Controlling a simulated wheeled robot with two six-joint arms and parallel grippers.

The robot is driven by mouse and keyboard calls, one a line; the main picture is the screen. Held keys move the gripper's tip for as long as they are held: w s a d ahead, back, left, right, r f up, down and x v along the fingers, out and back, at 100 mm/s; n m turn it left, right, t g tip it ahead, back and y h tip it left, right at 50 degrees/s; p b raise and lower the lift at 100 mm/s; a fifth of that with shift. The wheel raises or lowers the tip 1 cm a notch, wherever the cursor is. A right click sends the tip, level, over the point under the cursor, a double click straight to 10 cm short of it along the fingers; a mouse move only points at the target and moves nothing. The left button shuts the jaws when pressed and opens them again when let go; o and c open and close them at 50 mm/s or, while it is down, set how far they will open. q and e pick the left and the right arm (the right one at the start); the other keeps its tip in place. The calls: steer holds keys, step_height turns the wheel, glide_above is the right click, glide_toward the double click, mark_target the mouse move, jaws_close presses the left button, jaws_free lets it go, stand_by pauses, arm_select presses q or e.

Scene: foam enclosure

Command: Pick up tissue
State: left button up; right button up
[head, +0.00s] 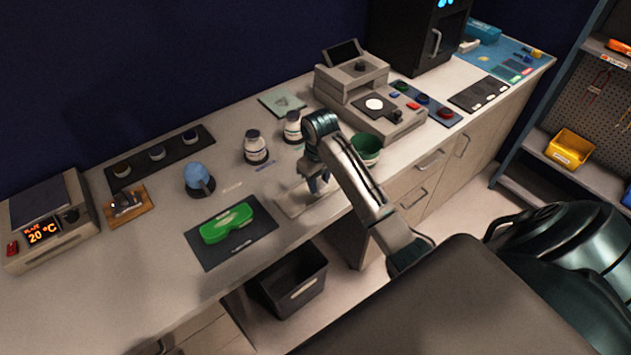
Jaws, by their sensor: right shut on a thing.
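My right gripper (318,186) reaches down at the front middle of the counter, over a flat pale tray (291,205). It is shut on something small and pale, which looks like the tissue. The fingers and the wrist hide most of it, so its shape and whether it still touches the tray cannot be told. My left gripper is not in view.
A green bowl (368,158) stands close to the right of my right arm. Two white bottles (255,150) stand behind the gripper. A green case (227,223) lies on a dark mat (262,222) to the left. A black bin (290,290) is below the counter edge.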

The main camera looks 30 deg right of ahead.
steer(key=shift+s+a+f+b, duration=0.1)
steer(key=shift+s+a+b, duration=0.1)
steer(key=shift+s, duration=0.4)
steer(key=shift+s+a+b, duration=0.1)
steer(key=shift+s+a, duration=0.05)
steer(key=shift+s, duration=0.45)
steer(key=shift+s+a+r+p, duration=0.2)
steer(key=shift+s+r+p, duration=0.1)
steer(key=shift+s+p, duration=0.25)
steer(key=shift+s+a+r+p, duration=0.15)
steer(key=shift+s+r+p, duration=0.2)
steer(key=shift+s, duration=0.3)
steer(key=s+a+p, duration=0.2)
steer(key=s, duration=0.5)
steer(key=shift+s+a, duration=0.2)
steer(key=shift+r, duration=0.1)
